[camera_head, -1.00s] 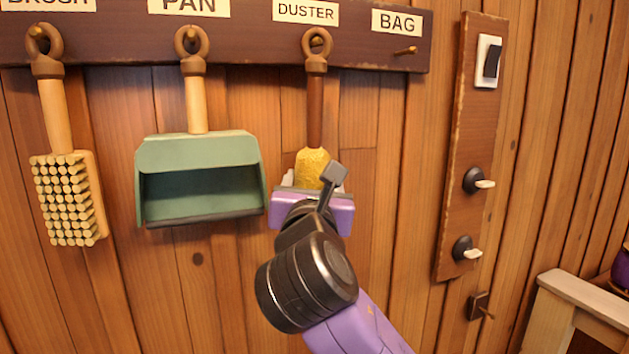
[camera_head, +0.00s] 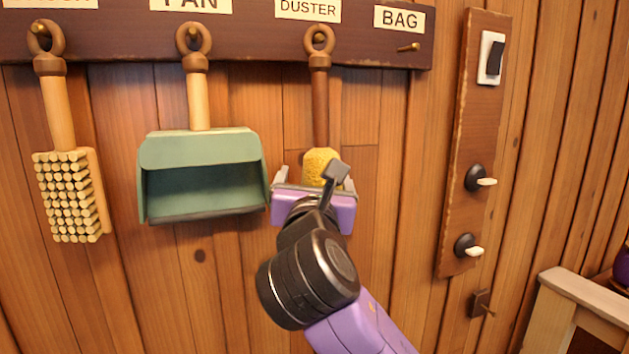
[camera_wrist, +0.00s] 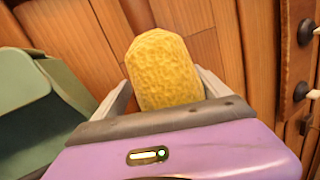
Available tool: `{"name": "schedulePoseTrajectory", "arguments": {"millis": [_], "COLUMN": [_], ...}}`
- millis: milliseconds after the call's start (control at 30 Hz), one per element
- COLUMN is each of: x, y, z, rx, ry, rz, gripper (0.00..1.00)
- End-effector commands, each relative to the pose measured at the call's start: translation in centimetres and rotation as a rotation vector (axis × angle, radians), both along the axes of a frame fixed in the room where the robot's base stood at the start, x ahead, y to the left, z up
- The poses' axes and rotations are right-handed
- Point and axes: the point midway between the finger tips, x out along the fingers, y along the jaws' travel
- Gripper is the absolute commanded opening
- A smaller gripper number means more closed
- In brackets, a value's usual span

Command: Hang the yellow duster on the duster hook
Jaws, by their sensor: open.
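The yellow duster (camera_head: 320,165) hangs upright below the DUSTER label, its brown handle ending in a ring. The ring is around the duster hook (camera_head: 319,38), a brass peg on the dark board. My gripper (camera_head: 313,184) is at the duster's yellow head, its lower part hidden behind my gripper. In the wrist view the yellow head (camera_wrist: 168,68) sits between the two fingers of my gripper (camera_wrist: 163,92). The fingers are open, with a narrow gap visible on the left side; contact on the right cannot be told.
A green dustpan (camera_head: 203,160) hangs close to the left of my gripper, and a brush (camera_head: 70,195) hangs farther left. The BAG peg (camera_head: 409,47) is empty. A switch panel (camera_head: 470,130) stands to the right, with a wooden furniture edge (camera_head: 580,290) at lower right.

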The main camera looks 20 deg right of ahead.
Motion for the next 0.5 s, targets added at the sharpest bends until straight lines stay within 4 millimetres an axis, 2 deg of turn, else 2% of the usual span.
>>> {"name": "schedulePoseTrajectory", "arguments": {"millis": [167,500], "x": [-0.6,-5.5], "y": [0.3,2.3], "z": [-0.1,-0.8], "rx": [0.000,0.001], "ry": [-0.001,-0.001], "rz": [0.002,0.004], "gripper": [0.86,0.86]}}
